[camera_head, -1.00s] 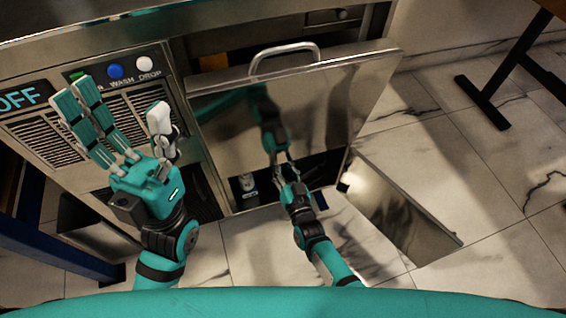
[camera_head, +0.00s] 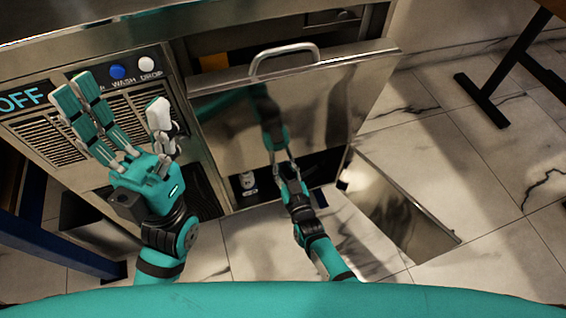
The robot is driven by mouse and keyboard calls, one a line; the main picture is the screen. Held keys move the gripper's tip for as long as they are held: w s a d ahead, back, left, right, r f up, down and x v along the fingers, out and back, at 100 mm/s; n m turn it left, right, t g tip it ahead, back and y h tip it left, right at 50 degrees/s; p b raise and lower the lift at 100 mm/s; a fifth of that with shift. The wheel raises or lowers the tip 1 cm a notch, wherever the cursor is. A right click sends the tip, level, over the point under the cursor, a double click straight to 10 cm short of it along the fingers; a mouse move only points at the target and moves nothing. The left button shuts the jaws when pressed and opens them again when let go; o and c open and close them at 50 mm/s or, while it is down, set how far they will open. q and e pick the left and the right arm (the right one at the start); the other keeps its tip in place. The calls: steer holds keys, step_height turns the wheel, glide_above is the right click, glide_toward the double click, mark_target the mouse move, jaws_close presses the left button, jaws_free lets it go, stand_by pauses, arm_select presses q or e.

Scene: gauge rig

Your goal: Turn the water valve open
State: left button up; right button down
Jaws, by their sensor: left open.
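No water valve can be made out for certain. A small pale metallic fitting (camera_head: 247,182) shows in the dark low opening of the steel machine (camera_head: 205,150); it is too small to tell what it is. My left gripper (camera_head: 115,108) is open and empty, fingers spread upward in front of the machine's slatted panel, below the buttons. My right gripper (camera_head: 283,162) is low in front of the steel door, right of the fitting and apart from it. Its fingers are small and overlap the door's reflection, so its opening is unclear.
The steel door (camera_head: 330,105) with its bar handle (camera_head: 284,57) stands above the low opening. A blue button (camera_head: 117,72), a white button (camera_head: 147,64) and an OFF display (camera_head: 22,99) are on the panel. Blue beam at left; dark table leg at right.

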steer(key=shift+f, duration=0.1)
steer(key=c, duration=1.6)
jaws_free()
steer(key=shift+o, duration=0.2)
steer(key=v, duration=1.2)
steer(key=shift+s, duration=0.1)
